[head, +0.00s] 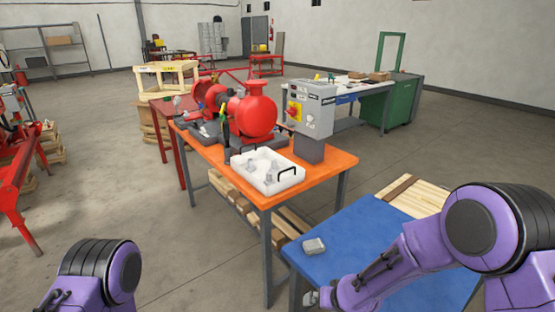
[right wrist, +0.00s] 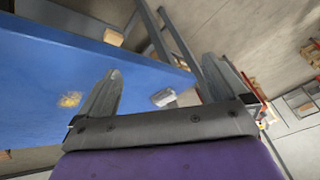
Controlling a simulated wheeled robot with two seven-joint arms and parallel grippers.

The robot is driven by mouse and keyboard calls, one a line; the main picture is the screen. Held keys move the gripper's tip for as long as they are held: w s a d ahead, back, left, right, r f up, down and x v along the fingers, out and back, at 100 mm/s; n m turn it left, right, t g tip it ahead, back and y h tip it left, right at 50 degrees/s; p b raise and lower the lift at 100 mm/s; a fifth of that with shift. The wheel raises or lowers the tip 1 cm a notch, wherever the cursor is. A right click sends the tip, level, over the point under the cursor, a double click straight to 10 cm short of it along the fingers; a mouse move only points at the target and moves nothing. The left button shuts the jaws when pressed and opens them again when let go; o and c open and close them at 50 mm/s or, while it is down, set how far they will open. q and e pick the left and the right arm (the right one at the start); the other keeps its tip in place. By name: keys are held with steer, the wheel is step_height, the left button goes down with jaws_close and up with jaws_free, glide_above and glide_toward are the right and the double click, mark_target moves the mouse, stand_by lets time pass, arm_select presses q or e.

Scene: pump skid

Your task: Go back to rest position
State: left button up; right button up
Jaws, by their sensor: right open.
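My right arm reaches in from the right over the blue table (head: 355,228). My right gripper (head: 312,298) shows only in small part at the bottom edge of the head view, near the table's front left. In the right wrist view the right gripper (right wrist: 162,66) has its two fingers wide apart with nothing held between them. A small grey block (head: 314,246) lies on the blue table near its left edge. A grey block also shows between the fingers in the right wrist view (right wrist: 163,97), apart from them. Only part of my left arm shows at lower left; its gripper is out of view.
An orange table (head: 325,163) carries a red pump (head: 256,112), a white tray (head: 262,183) with grey parts and a grey control box (head: 311,108). A wooden slatted piece (head: 425,197) lies at the blue table's far end. Open floor lies left of the orange table.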

steer(key=s+d+f+m+h, duration=0.2)
steer(key=s+d+f, duration=0.2)
steer(key=s, duration=0.6)
steer(key=s+d+f+m+g+h+b, duration=0.1)
steer(key=s+d+f+m+h, duration=0.1)
steer(key=s+d+f, duration=0.2)
steer(key=s+d+f+m+g+h+b, duration=0.1)
steer(key=s+d+f+m, duration=0.1)
steer(key=s+d+f, duration=0.3)
steer(key=s+d, duration=0.4)
steer(key=s, duration=0.7)
steer(key=shift+s+h, duration=0.15)
steer(key=shift+h, duration=0.25)
steer(key=shift+c, duration=0.3)
